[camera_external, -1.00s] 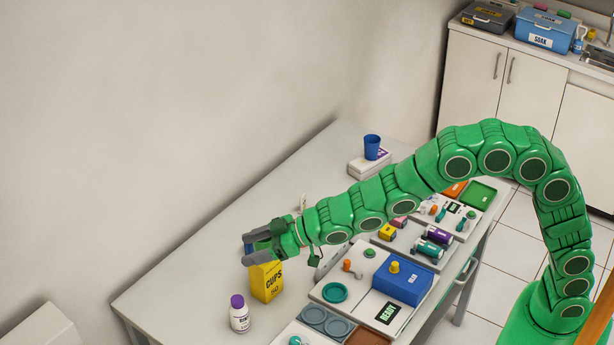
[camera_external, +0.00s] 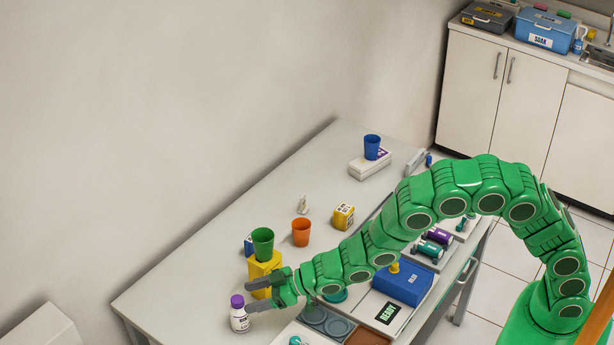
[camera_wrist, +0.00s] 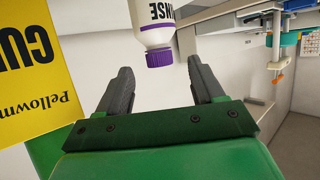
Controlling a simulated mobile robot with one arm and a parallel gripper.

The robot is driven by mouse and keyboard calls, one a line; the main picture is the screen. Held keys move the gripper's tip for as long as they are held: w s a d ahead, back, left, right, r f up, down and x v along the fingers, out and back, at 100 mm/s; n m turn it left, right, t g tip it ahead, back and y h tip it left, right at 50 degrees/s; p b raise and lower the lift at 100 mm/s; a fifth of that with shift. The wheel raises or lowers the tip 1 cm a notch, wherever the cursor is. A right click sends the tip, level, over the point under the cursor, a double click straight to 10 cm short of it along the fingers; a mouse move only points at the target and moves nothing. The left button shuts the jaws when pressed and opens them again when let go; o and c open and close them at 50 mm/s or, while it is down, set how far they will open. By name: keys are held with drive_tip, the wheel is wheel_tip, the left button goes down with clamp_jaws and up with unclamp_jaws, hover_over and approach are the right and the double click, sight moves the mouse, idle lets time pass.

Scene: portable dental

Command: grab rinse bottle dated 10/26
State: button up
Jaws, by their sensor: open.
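A white rinse bottle with a purple cap (camera_external: 239,314) stands upright near the table's front left end. In the wrist view the bottle (camera_wrist: 158,30) lies just beyond and between my fingertips, partly cut off by the frame edge. Its label ends in "NSE"; no date can be read. My gripper (camera_external: 258,296) is open and empty beside the bottle, with the fingers pointing toward it. The open fingers (camera_wrist: 158,82) also show in the wrist view.
A yellow cups box (camera_external: 262,273) with a green cup (camera_external: 263,241) stands close beside my gripper. An orange cup (camera_external: 301,233) and a yellow box (camera_external: 343,216) stand farther back. A blue box (camera_external: 403,282) is to the right. The table's left end is mostly clear.

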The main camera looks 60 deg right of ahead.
sight(242, 308)
drive_tip(key=shift+x, duration=3.55)
clamp_jaws()
